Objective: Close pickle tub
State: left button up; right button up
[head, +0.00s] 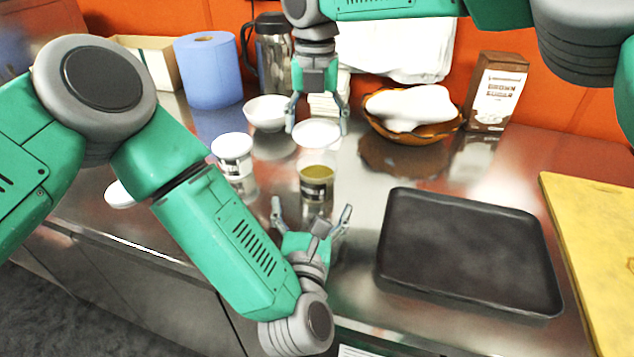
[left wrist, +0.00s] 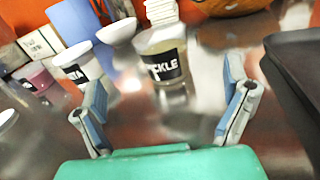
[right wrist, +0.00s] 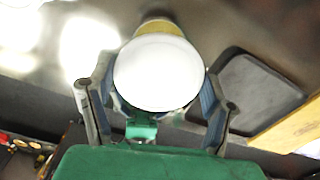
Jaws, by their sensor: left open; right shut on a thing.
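The pickle tub (head: 317,185) stands upright and open on the steel counter, its yellow-green contents showing. The left wrist view shows its black label (left wrist: 163,66). My right gripper (head: 318,126) is shut on a round white lid (head: 318,136), which it holds above and a little behind the tub in the head view. The lid (right wrist: 158,72) fills the space between the right fingers and partly hides the tub (right wrist: 160,27). My left gripper (head: 311,207) is open just in front of the tub, fingers spread towards it, with nothing between them.
A second tub (head: 233,160) with a white top stands left of the pickle tub. A white bowl (head: 267,112) is behind, and a brown bowl (head: 412,130) is at back right. A dark tray (head: 470,250) lies to the right, beside a yellow board (head: 600,240).

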aim_at(318, 160)
pick_arm(q)
jog(key=w, duration=0.6)
jog(key=w+d, duration=0.1)
jog(key=w, duration=0.3)
jog(key=shift+a, duration=0.1)
jog(key=shift+c, duration=0.4)
jog(key=c, duration=1.7)
pick_arm(e)
jog(key=shift+s+f, duration=0.1)
jog(key=shift+f, duration=2.3)
jog(key=shift+f, duration=0.85)
jog(key=shift+f, duration=0.4)
jog(key=shift+f, duration=0.15)
